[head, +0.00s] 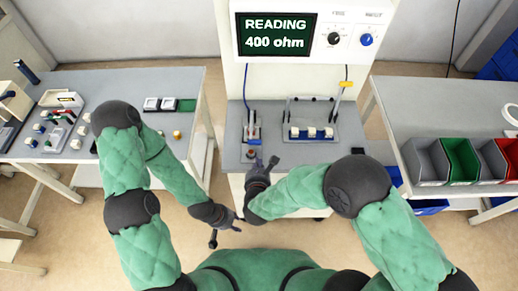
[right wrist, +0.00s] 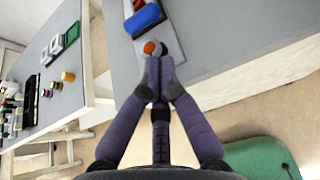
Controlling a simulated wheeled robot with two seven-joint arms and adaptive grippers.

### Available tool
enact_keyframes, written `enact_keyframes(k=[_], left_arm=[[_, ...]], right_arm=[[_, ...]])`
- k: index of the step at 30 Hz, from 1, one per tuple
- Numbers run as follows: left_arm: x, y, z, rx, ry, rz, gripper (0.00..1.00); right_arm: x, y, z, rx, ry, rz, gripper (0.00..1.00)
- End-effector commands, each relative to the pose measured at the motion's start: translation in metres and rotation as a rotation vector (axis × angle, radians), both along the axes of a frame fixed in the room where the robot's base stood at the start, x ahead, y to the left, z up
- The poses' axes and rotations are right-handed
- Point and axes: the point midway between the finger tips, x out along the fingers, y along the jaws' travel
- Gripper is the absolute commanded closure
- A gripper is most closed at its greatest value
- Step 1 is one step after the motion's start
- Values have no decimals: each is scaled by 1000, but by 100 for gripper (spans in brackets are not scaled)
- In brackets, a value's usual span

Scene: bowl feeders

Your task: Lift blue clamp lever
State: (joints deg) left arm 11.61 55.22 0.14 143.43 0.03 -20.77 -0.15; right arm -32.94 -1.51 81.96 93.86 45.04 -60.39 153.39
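The blue clamp lever (head: 252,141) is low on a small upright fixture (head: 251,122) on the middle grey table. A blue block-shaped part (right wrist: 146,18), apparently the same lever, shows at the top of the right wrist view. My right gripper (head: 266,162) is at the table's front edge, just in front of the fixture and apart from the lever. In the right wrist view its fingertips (right wrist: 159,62) are together, with nothing visible between them. An orange round part (right wrist: 149,47) lies just beyond them. My left gripper (head: 236,225) hangs in front of the table; its fingers are too small to read.
A meter display (head: 275,35) reads 400 ohm above. The left table (head: 100,85) carries small parts; grey, green and red bins (head: 462,158) stand on the right table.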

Motion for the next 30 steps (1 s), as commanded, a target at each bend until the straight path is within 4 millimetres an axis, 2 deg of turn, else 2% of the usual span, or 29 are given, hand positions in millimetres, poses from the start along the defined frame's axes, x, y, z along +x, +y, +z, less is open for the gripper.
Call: enact_keyframes(k=[8,21,30], left_arm=[[0,0,-3,0,0,0,60],[0,0,-23,0,0,0,60],[0,0,-28,0,0,0,60]], right_arm=[[8,-1,-5,-2,2,-1,100],[69,-1,-38,-4,2,0,100],[88,-1,-47,-4,2,2,100]])
